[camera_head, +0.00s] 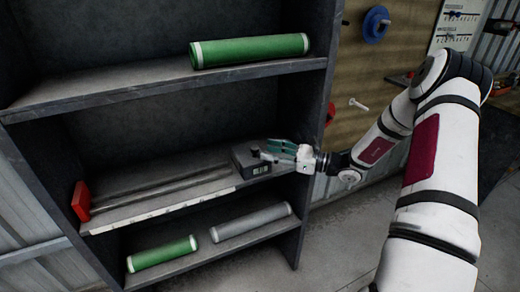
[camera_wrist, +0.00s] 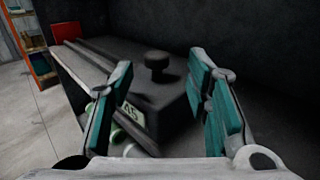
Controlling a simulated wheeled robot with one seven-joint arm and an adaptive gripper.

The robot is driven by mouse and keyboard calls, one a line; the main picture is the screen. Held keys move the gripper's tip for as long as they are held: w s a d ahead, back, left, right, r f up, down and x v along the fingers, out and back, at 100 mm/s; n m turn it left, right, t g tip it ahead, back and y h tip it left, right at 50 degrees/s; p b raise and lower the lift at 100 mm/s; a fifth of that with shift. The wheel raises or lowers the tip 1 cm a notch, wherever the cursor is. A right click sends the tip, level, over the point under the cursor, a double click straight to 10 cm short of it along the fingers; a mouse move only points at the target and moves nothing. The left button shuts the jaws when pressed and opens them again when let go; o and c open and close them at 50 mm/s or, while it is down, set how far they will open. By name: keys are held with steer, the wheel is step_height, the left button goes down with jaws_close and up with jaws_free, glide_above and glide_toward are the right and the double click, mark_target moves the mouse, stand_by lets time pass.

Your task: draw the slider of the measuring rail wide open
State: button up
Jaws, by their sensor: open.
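The measuring rail (camera_head: 160,186) runs along the middle shelf as two dark parallel bars, with a red end block (camera_head: 81,201) at its left end. Its slider (camera_head: 247,164) is a dark grey box with a small label or display, near the right end of the shelf. A round knob (camera_wrist: 157,62) stands on top of the slider. My gripper (camera_head: 272,150) is open at the slider's right side. In the wrist view the knob appears between the teal-padded fingers of my gripper (camera_wrist: 163,75); I cannot tell whether they touch it.
A pale scale strip (camera_head: 160,210) lines the front edge of the shelf. A green roll (camera_head: 250,50) lies on the shelf above. A green roll (camera_head: 162,254) and a grey roll (camera_head: 251,222) lie below. The shelf's right side panel (camera_head: 312,110) stands close to my gripper.

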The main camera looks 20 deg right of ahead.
steer(key=v, duration=0.6)
steer(key=shift+s+d, duration=0.25)
steer(key=shift+r, duration=0.1)
steer(key=s+a+r+n+g+h+p, duration=0.2)
steer(key=s+a+r+n+g, duration=0.45)
steer(key=a, duration=0.25)
steer(key=s+a+r+n+g+h+p, duration=0.2)
steer(key=s+a+r+n+g, duration=0.4)
steer(key=s+a+r+n, duration=0.3)
steer(key=s+r+n+t+h+p, duration=0.2)
steer(key=s+r+n+h, duration=0.2)
steer(key=s, duration=0.5)
steer(key=s+r+n+t+h+p, duration=0.1)
steer(key=s+r+n+h, duration=0.3)
steer(key=s, duration=0.5)
step_height(320, 180, up, 3)
steer(key=n+t, duration=0.1)
steer(key=n, duration=0.2)
steer(key=shift+h+p, duration=0.4)
